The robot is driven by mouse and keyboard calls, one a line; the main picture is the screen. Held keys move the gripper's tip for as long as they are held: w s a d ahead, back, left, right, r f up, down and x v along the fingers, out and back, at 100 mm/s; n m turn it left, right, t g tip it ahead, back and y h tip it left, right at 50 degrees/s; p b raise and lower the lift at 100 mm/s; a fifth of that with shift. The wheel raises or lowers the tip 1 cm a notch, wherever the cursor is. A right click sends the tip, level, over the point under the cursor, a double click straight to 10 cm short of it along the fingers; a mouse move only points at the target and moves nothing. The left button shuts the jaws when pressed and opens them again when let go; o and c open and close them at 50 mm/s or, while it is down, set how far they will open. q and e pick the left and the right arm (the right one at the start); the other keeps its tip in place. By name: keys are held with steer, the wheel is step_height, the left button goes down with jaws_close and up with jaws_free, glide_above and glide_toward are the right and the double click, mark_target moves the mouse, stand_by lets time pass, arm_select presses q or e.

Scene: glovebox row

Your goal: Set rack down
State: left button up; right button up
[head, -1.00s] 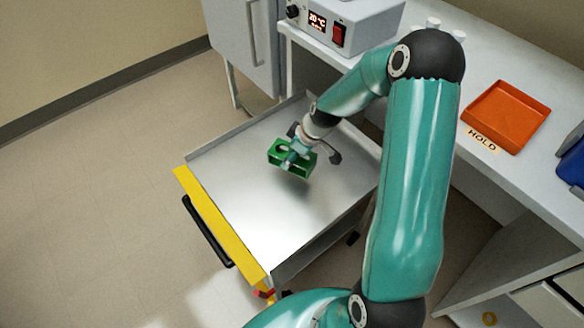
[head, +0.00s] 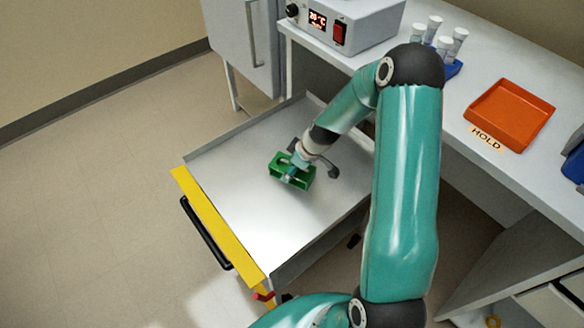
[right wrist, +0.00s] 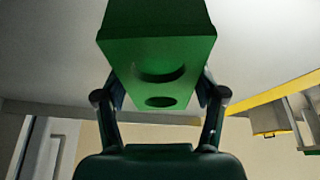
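A green rack (head: 280,166) with round holes is over the bare metal top of the cart (head: 240,205). My right gripper (head: 299,168) comes down on it from above and is shut on it. In the right wrist view the rack (right wrist: 158,50) sits between the two dark fingers (right wrist: 160,100), one on each side. The rack is low over the metal top, and I cannot tell whether it touches it. My left gripper is not in view.
The cart has raised side walls, a yellow front edge (head: 215,222) and a black handle (head: 205,232). On the bench are a heater box with a red switch (head: 345,22), several white-capped tubes (head: 445,45) and an orange tray (head: 510,113) by a HOLD label. The cart top around the rack is clear.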

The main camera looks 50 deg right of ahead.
steer(key=shift+o, duration=0.9)
steer(key=shift+r, duration=0.1)
steer(key=shift+r, duration=0.2)
steer(key=p+v, duration=0.1)
steer(key=v, duration=1)
steer(key=shift+s+r, duration=0.25)
steer(key=shift+s, duration=0.05)
